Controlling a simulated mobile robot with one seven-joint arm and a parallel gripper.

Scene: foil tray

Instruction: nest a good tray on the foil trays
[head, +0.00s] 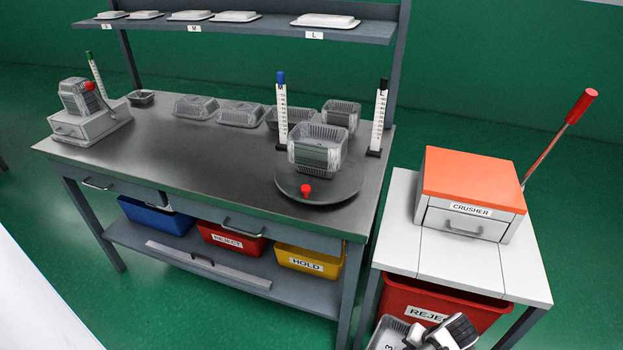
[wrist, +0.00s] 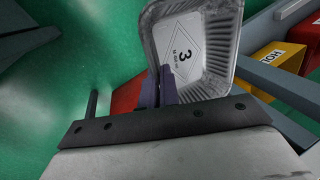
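My gripper (head: 418,338) is low at the bottom right in the head view, in front of the red reject bin. It is shut on the rim of a foil tray (head: 385,336), partly cut off by the frame. In the wrist view the tray (wrist: 222,62) is tilted, its inside bottom marked with a 3 in a diamond, and the fingers (wrist: 160,88) pinch its near wall. A stack of foil trays (head: 316,150) stands on the dark turntable (head: 340,192) at the table's right. Another stack (head: 75,96) leans on the grey device at the left.
Several loose trays (head: 241,114) lie along the table's back. The crusher (head: 470,190) stands on a white side table. Below are reject (head: 232,238) and hold (head: 310,262) bins. The table's middle is clear.

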